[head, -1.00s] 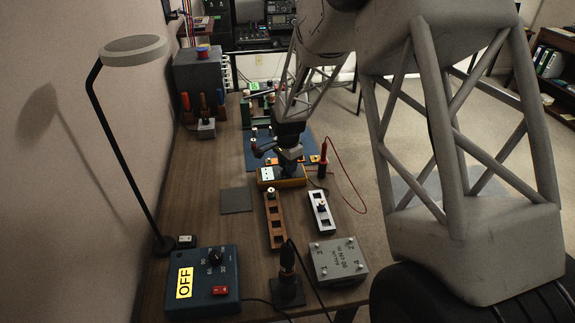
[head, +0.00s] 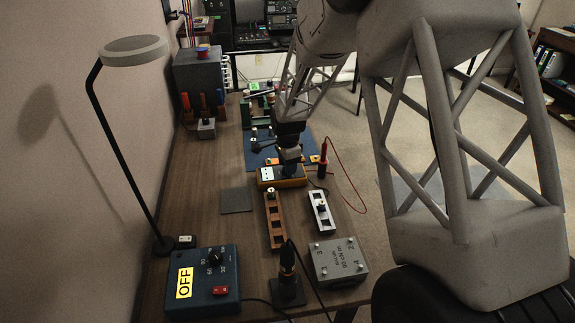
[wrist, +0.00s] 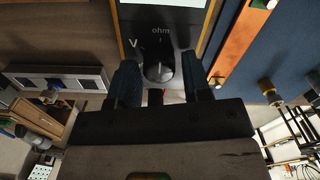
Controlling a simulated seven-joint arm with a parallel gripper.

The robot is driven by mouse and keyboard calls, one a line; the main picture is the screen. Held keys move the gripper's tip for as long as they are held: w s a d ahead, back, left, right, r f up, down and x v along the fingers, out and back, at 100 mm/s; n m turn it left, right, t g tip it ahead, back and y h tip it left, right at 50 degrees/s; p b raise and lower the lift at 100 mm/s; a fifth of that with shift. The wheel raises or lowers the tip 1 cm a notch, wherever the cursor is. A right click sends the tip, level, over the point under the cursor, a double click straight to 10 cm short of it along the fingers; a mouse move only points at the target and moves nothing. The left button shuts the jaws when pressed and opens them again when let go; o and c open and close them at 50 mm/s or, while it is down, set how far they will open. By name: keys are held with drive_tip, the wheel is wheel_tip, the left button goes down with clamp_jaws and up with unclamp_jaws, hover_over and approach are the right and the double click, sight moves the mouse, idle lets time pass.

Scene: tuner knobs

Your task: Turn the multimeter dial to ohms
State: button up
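The multimeter (head: 294,182) has a yellow case with a pale screen and lies on the bench. In the wrist view its dark face (wrist: 185,42) carries the marks "V" at left and "ohm" at top. The round black dial (wrist: 158,71) shows a small light mark near its middle; I cannot tell surely which label it points at. My gripper (wrist: 160,82) is over the dial, its two dark fingers apart, one on each side. A narrow gap shows at the right finger; contact on the left is unclear. In the head view my gripper (head: 290,170) hides the dial.
A red probe (head: 322,168) with a looping red cable stands right of the multimeter. A brown slotted strip (head: 275,234) and a white slotted strip (head: 314,222) lie nearer. A blue OFF box (head: 222,262) and a grey box (head: 347,277) stand at the front.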

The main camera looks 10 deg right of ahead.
drive_tip(key=shift+o, duration=1)
drive_tip(key=shift+r, duration=3.85)
